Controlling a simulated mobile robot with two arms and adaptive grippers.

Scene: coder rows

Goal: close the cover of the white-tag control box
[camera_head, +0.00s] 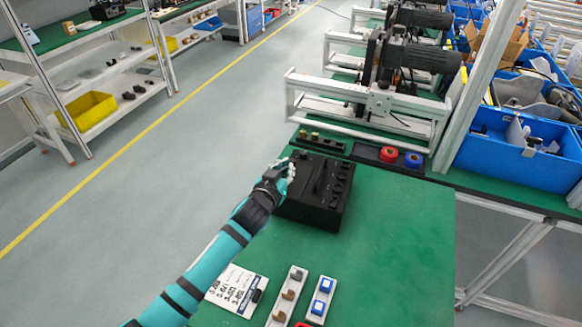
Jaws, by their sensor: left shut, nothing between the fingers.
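A black control box (312,212) sits on the green table, with several dark knobs along the right of its top. A thin dark raised piece (320,179) stands near the middle of its top; I cannot tell whether it is the cover. No white tag is clear to see on the box. My left gripper (284,170) is at the box's upper left edge, shut with nothing in it. I cannot tell whether it touches the box. My left arm hides part of the box's left side. My right gripper is out of view.
A dark tray with a red roll (389,154) and a blue roll (413,160) lies behind the box, near a white-framed machine (370,100). A printed sheet (236,290) and two white switch strips (287,297) (318,300) lie in front. The green tabletop (400,250) at right is clear.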

